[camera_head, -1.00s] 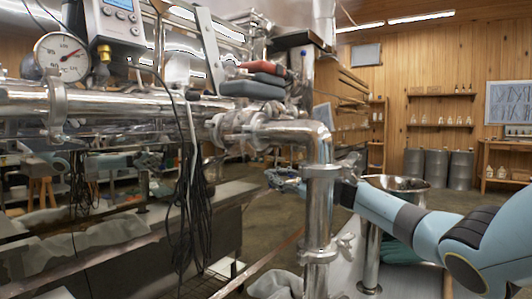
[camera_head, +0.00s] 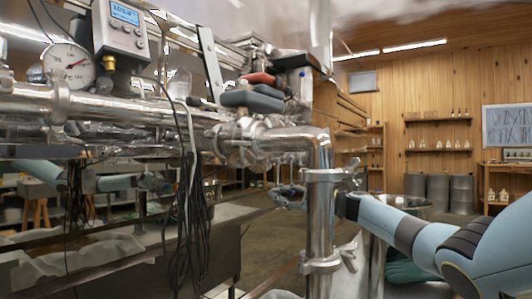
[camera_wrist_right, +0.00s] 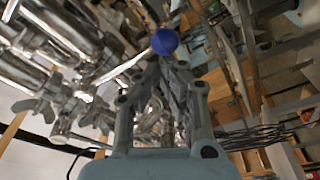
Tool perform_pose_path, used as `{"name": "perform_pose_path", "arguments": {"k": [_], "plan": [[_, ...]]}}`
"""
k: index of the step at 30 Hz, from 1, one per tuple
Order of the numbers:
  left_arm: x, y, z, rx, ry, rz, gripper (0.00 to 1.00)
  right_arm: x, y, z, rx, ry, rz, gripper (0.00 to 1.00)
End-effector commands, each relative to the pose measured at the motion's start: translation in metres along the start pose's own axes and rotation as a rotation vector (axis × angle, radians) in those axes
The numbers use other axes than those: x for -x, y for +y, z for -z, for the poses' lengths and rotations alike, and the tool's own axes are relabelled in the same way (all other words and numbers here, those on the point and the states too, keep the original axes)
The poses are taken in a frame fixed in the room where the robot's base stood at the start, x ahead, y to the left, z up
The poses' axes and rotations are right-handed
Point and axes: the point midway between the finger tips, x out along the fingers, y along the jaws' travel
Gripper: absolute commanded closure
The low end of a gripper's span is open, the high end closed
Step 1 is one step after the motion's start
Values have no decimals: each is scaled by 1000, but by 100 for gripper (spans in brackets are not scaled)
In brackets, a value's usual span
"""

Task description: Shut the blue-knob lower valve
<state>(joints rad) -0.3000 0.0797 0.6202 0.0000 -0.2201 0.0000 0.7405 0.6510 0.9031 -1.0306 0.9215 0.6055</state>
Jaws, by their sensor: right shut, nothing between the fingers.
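The blue knob (camera_wrist_right: 164,41) shows in the right wrist view as a ball on the end of a pale lever, just beyond the fingertips of my right gripper (camera_wrist_right: 160,68). The gripper's fingers are closed together with nothing between them; I cannot tell whether they touch the knob. In the head view my right arm reaches behind the upright steel pipe (camera_head: 320,228), and part of the right gripper (camera_head: 288,195) shows left of it. I cannot make out this knob there. My left gripper (camera_head: 157,183) is small and unclear behind the hanging cables.
Shiny pipes with clamps (camera_head: 240,142) crowd the work area. A gauge (camera_head: 67,65) and a display box (camera_head: 122,30) sit at upper left. Black cables (camera_head: 190,220) hang below the pipes. Metal drums (camera_head: 438,190) stand far back on open floor.

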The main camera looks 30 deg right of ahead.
Motion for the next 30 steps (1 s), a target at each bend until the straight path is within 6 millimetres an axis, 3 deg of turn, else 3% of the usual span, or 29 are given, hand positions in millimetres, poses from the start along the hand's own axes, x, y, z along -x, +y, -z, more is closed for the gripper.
{"name": "perform_pose_path", "arguments": {"k": [5,8,21,30], "plan": [[0,-3,-1,-1,-1,3,70,4,0,-1,0,-2,0,100],[0,-2,-1,-1,-1,2,70,17,-1,-2,1,-4,2,100],[0,0,0,0,0,1,70,106,-1,-1,0,-3,4,100],[0,0,0,0,0,0,70,120,0,0,0,0,0,100]]}}
